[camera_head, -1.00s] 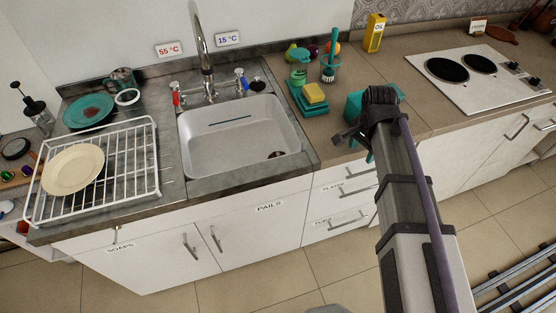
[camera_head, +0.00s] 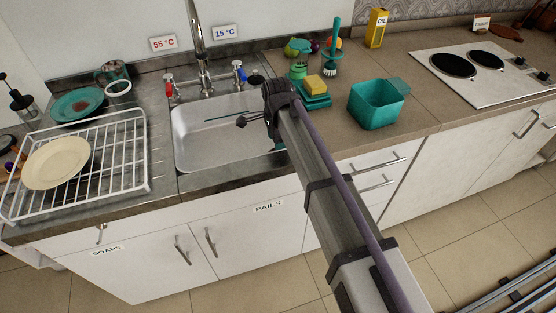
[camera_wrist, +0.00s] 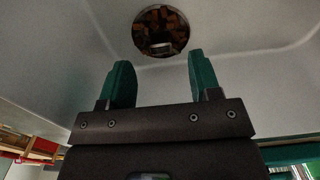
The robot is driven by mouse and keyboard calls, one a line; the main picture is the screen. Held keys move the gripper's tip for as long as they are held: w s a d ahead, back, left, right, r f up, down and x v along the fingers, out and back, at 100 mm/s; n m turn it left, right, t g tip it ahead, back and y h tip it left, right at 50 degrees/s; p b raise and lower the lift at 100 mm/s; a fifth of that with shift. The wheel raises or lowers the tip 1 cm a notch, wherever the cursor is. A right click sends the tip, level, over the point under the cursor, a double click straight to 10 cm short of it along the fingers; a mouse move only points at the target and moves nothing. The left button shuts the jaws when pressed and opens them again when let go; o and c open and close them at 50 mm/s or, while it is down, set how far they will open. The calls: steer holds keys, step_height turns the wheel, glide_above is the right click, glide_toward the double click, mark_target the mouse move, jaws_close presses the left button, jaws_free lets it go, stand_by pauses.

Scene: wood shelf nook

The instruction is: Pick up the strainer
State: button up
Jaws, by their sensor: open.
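The strainer (camera_wrist: 172,18) appears in the wrist view as a round, metal-rimmed opening in the grey sink floor, holding brown and yellowish bits and a small pale part at its near edge. In the head view the arm hides that spot of the sink (camera_head: 190,145). My gripper (camera_wrist: 158,68) is open, with its two teal fingers apart and nothing between them. It points down into the right part of the sink. In the wrist view the strainer lies beyond the fingertips, roughly centred between them, with a gap.
A teal tub (camera_head: 372,108) stands on the counter right of the sink. A yellow sponge (camera_head: 316,83) and a brush (camera_head: 333,60) stand behind it to the left. The faucet (camera_head: 199,45) rises at the sink's back. A white dish rack (camera_head: 146,160) with a plate is on the left.

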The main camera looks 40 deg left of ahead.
step_height(320, 180, down, 5)
steer(key=b, duration=0.5)
steer(key=shift+f, duration=0.2)
steer(key=shift+r, duration=0.25)
steer(key=c, duration=1)
steer(key=shift+p, duration=0.3)
step_height(320, 180, up, 18)
steer(key=p, duration=1.8)
steer(key=shift+r, duration=0.15)
